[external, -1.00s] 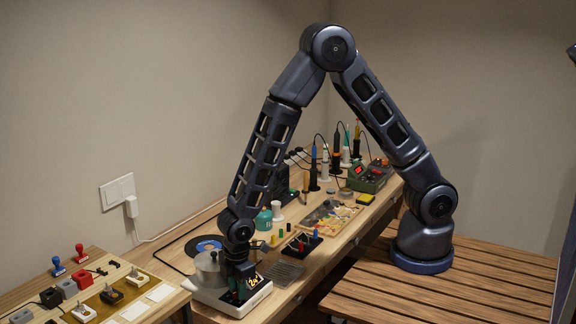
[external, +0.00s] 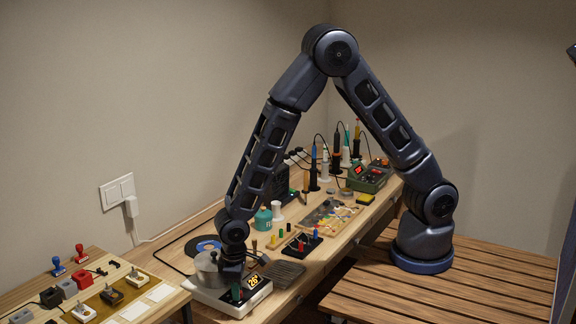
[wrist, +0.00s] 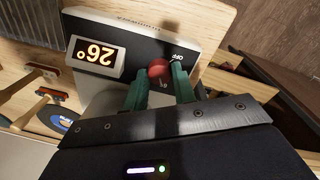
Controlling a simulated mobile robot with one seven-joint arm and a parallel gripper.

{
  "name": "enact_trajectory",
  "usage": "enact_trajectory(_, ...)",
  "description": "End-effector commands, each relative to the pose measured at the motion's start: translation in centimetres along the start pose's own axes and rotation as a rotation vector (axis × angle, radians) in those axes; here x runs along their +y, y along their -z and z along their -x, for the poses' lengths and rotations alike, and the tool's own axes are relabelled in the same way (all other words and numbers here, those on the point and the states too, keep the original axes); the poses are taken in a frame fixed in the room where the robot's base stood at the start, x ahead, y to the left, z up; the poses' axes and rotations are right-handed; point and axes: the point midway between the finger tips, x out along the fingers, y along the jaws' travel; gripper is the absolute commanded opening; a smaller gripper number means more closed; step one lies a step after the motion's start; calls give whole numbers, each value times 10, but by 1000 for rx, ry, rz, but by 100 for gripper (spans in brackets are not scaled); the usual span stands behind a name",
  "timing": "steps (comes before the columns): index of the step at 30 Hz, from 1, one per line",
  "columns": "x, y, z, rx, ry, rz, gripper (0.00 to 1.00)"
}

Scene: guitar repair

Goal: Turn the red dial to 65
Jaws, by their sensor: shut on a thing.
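The red dial (wrist: 159,71) sits on the black front panel of a white hot-plate-like device (external: 246,306). In the wrist view it shows as a red round knob between the two green fingertips of my gripper (wrist: 158,84), which is shut on it. The word "OFF" is printed beside the dial. The device's display (wrist: 95,56) reads 26° and appears upside down in the wrist view; it also glows orange in the external view.
A grey metal pot (external: 208,270) stands on the device, close to my wrist. A dark ribbed tray (external: 283,273) lies to the right. Small rubber-stamp-like tools and blocks crowd the left table. Soldering irons stand farther back.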

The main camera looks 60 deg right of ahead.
Motion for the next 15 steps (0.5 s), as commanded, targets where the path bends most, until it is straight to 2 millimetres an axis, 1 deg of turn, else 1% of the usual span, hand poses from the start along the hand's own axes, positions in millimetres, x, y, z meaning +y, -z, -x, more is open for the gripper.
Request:
enact_trajectory(6, 0, 0, 0, -3, -1, -39, 4)
enact_trajectory(15, 0, 0, 0, -4, -1, -45, 4)
